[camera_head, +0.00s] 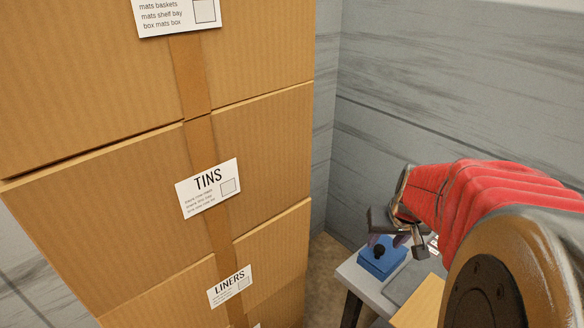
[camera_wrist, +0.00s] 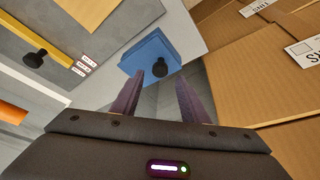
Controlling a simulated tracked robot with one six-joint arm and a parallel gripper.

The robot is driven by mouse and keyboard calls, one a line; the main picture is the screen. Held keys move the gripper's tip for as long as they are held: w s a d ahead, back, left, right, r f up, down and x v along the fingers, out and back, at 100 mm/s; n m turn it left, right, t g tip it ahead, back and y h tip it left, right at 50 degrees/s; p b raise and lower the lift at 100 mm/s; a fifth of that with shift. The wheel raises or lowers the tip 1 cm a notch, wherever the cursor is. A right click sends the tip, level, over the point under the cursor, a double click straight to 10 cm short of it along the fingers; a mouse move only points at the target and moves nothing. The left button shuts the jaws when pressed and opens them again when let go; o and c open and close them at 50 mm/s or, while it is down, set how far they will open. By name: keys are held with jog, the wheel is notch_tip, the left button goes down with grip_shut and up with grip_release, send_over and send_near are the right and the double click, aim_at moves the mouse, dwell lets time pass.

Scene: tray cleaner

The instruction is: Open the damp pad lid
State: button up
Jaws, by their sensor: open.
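The damp pad lid looks to be the blue box-like piece (camera_head: 375,265) with a black knob on top, on a pale table corner beyond the cardboard boxes. In the wrist view the blue lid (camera_wrist: 146,48) lies just ahead of my fingers, and its black knob (camera_wrist: 160,68) shows between the fingertips. The lid appears shut. My gripper (camera_wrist: 160,82) is open and empty, with one finger on each side of the knob in the picture. I cannot tell whether the fingers reach down to it. In the head view my gripper (camera_head: 393,238) is above the lid and partly hides it.
A tall stack of cardboard boxes (camera_head: 110,205) stands at left, close to the table. A grey panel (camera_wrist: 55,25) with another black knob (camera_wrist: 36,59) and a yellow bar (camera_wrist: 30,38) lies beside the lid. A tan board (camera_wrist: 88,10) is there too. A grey wall stands behind.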

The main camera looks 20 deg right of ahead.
aim_at(380, 248)
jog(key=shift+x, duration=2.15)
grip_shut()
